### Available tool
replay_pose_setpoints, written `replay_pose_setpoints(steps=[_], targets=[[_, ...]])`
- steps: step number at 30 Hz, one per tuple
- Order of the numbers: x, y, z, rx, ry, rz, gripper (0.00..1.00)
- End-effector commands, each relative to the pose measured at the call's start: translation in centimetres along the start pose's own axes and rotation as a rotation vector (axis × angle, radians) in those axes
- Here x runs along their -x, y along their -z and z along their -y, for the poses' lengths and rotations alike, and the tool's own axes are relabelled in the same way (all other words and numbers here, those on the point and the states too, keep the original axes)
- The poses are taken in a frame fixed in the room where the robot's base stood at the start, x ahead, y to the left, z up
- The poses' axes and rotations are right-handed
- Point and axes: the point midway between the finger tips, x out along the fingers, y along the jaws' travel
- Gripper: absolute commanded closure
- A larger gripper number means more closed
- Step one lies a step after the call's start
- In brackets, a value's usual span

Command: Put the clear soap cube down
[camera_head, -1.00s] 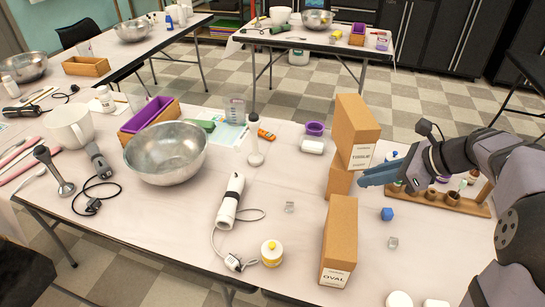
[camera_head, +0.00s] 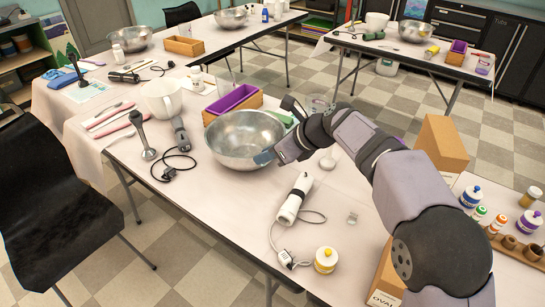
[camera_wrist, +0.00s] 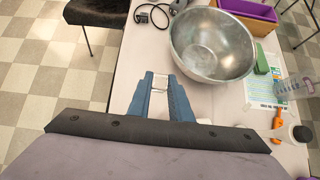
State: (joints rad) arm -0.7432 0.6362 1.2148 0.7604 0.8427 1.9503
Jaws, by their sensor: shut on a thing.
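My gripper (camera_head: 264,157) is in front of the big metal bowl (camera_head: 240,138) in the head view, overlapping its right side. In the wrist view my gripper (camera_wrist: 160,84) has its blue fingers close together. A small clear cube (camera_wrist: 160,81) shows between the fingertips, with bare table behind it. The bowl (camera_wrist: 212,45) is up and to the right of the fingers there, apart from them. In the head view the held cube is too small or hidden to make out. Another clear cube (camera_head: 352,217) sits on the table, right of the white hand blender.
A black corded tool (camera_head: 180,135) lies left of the bowl. A tall cardboard box (camera_head: 441,143) stands at the right. Table (camera_head: 225,205) in front of the bowl is clear.

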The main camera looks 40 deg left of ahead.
Motion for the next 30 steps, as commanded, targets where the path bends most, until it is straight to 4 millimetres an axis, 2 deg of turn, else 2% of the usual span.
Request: replay_pose_setpoints(steps=[1,8,9,21,25,30], targets=[[-0.7,-0.8,-0.9,0.009,-0.007,0.0,1.0],[-3.0,-3.2,-4.0,0.026,-0.026,-0.001,1.0],[-3.6,-2.1,-3.7,0.02,-0.025,-0.005,1.0],[-9.0,3.5,-3.6,0.018,-0.025,-0.004,1.0],[-10.1,4.6,-3.6,0.021,-0.025,-0.002,1.0],[-10.5,5.0,-3.5,0.022,-0.023,0.0,1.0]])
